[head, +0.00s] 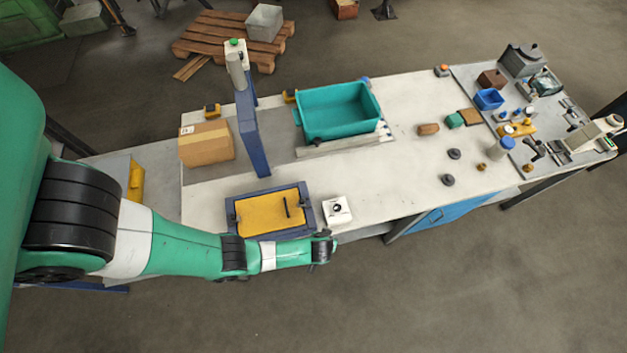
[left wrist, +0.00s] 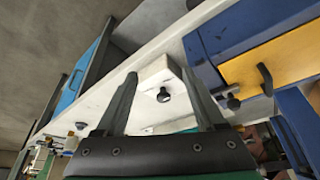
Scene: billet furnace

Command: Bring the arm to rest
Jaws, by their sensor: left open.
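My left arm comes in from the left in the head view. Its gripper (head: 322,248) hangs just in front of the table's near edge, close to a small white box with a black knob (head: 337,212). In the left wrist view the two fingers of the left gripper (left wrist: 160,76) are spread apart with nothing held between them. The white box (left wrist: 153,74) shows beyond the fingers, apart from them as far as I can tell. My right gripper is in neither view.
A yellow panel with a black handle (head: 262,216) in a blue frame lies beside the white box. A blue post (head: 252,135), a cardboard box (head: 206,146) and a teal bin (head: 340,112) stand farther back. Small tools crowd the right end. Floor in front is clear.

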